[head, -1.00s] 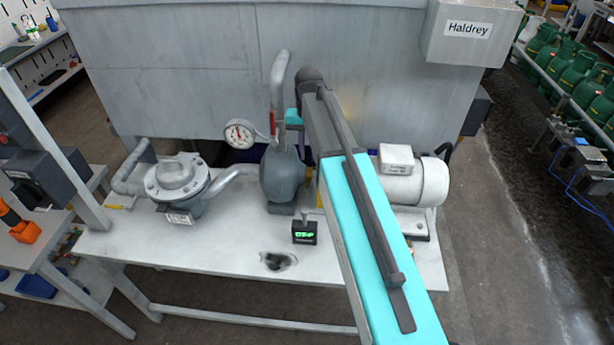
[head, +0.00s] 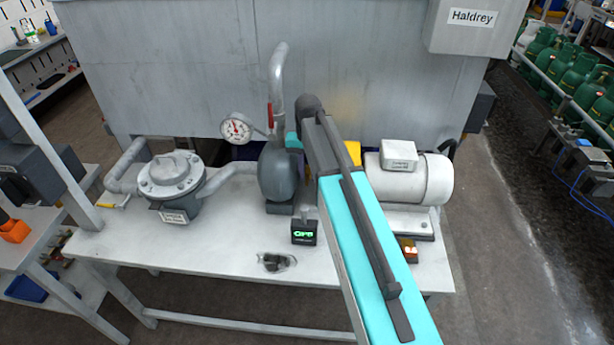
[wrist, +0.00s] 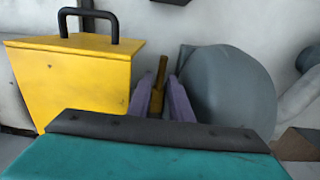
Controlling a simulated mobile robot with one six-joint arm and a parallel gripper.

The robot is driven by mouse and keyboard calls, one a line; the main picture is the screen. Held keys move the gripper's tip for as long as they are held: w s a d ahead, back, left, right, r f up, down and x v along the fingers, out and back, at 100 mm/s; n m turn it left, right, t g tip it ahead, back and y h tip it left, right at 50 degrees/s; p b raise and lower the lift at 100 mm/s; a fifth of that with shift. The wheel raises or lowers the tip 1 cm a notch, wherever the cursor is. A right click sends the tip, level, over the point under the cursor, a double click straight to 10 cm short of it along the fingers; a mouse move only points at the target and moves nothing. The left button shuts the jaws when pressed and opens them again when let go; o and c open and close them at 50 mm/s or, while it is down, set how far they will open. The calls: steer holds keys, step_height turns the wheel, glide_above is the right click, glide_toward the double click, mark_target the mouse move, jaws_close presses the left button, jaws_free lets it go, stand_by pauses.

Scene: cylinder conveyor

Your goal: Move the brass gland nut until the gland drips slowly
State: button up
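In the wrist view a brass piece (wrist: 158,88), which looks like the gland nut with an upright brass part, sits between the two purple fingers of my gripper (wrist: 161,92). The fingers stand apart, one on each side of it. I cannot tell whether they touch it. The grey round pump casing (wrist: 228,88) is just right of the fingers; it also shows in the head view (head: 279,172). In the head view my arm hides the gland and the fingertips. No drip can be made out.
A yellow box with a black handle (wrist: 75,75) stands close left of my fingers. On the bench (head: 200,252) are a gauge (head: 237,129), a strainer-like vessel (head: 170,175), a small green-lit display (head: 304,232) and a motor (head: 415,178). A grey tank wall (head: 180,70) rises behind.

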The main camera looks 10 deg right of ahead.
steer(key=shift+f, duration=0.1)
jaws_close()
